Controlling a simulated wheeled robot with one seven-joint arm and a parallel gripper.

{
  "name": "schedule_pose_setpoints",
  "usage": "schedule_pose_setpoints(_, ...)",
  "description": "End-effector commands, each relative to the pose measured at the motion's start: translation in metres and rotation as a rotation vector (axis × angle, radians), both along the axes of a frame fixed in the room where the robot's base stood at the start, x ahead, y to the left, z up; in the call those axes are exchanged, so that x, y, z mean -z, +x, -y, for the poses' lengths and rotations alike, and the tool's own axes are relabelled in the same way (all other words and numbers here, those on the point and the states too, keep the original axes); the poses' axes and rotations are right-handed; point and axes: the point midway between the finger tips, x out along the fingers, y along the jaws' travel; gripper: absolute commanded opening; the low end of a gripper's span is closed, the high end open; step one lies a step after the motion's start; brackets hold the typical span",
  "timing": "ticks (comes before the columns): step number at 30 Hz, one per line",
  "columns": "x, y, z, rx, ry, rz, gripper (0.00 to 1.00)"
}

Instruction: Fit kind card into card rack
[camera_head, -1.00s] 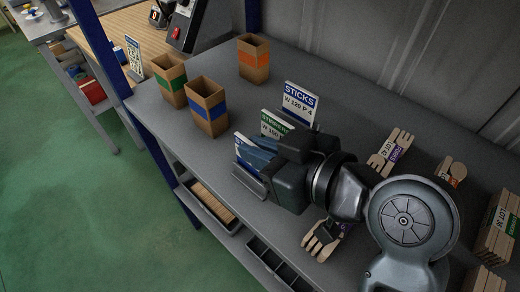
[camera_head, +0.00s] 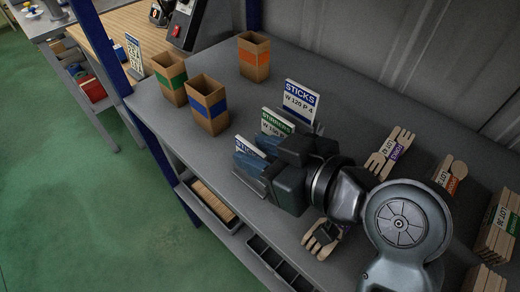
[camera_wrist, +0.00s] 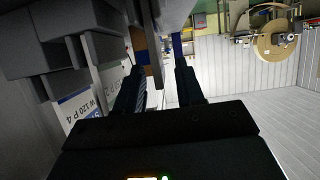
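A blue-headed STICKS card (camera_head: 249,146) stands at the front of the row on the table, partly hidden by my fingers. It sits at a grey holder (camera_head: 249,182); I cannot tell how deep. Behind it are a green-headed STIRRERS card (camera_head: 275,123) and another blue-headed card reading STICKS W 120 P 4 (camera_head: 300,98). That rear card also shows at the left of the wrist view (camera_wrist: 83,107). My gripper (camera_head: 252,156) is at the front card. In the wrist view its fingers (camera_wrist: 161,80) stand apart, with a thin upright edge between them and a visible gap beside the right finger.
Blue-banded (camera_head: 207,105), green-banded (camera_head: 170,78) and orange-banded (camera_head: 254,58) boxes stand to the left and behind. Wooden cutlery bundles (camera_head: 390,153) lie to the right. Trays (camera_head: 272,262) sit below the front edge. The table's back middle is clear.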

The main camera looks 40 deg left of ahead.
Motion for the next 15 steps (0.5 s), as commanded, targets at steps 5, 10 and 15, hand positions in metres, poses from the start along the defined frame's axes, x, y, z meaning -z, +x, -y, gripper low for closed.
schedule_pose_setpoints(5,-0.009,0.0,0.016,0.004,0.002,0.002,0.38)
schedule_pose_setpoints(10,-0.021,-0.002,0.048,0.005,0.001,0.001,0.38)
schedule_pose_setpoints(15,-0.034,-0.005,0.079,0.005,0.001,0.002,0.38)
